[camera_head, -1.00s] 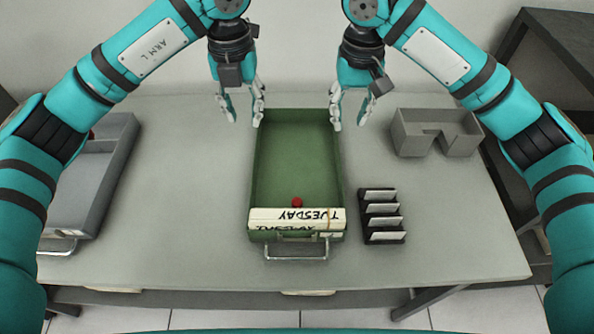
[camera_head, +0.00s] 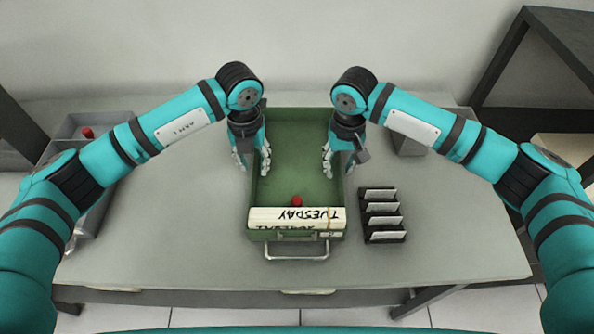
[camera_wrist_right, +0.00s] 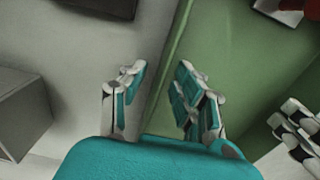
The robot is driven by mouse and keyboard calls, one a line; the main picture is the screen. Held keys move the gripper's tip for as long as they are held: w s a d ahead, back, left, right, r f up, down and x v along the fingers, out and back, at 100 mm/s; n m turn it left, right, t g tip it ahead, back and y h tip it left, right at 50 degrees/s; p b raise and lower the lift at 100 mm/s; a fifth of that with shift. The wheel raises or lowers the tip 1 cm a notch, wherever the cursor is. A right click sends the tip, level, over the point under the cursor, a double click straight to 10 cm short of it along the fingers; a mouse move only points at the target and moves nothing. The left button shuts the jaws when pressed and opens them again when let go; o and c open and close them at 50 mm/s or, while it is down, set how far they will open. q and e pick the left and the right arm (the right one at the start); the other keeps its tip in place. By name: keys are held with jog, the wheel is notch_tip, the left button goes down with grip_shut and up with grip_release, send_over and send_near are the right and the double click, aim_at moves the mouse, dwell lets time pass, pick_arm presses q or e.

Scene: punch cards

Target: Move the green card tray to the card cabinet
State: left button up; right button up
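The green card tray (camera_head: 297,127) lies on the grey table, with a white card block marked TUESDAY (camera_head: 295,218) at its near end and a metal handle in front. My left gripper (camera_head: 252,160) is open, its fingers on either side of the tray's left wall. My right gripper (camera_head: 338,162) is open at the right wall. In the right wrist view the tray wall (camera_wrist_right: 168,75) runs between the right gripper's spread fingers (camera_wrist_right: 163,98). I cannot make out a card cabinet for certain.
A grey tray (camera_head: 95,200) with a red knob (camera_head: 88,132) is at the left, partly behind my arm. A black card rack (camera_head: 383,217) stands close right of the green tray. A grey holder (camera_head: 410,147) is mostly hidden by my right arm. Dark frames flank the table.

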pick_arm(q)
jog(key=shift+f, duration=0.4)
pick_arm(e)
jog(key=shift+f, duration=0.4)
pick_arm(q)
grip_shut()
pick_arm(e)
grip_shut()
pick_arm(q)
jog(key=shift+r, duration=0.15)
pick_arm(e)
jog(key=shift+r, duration=0.1)
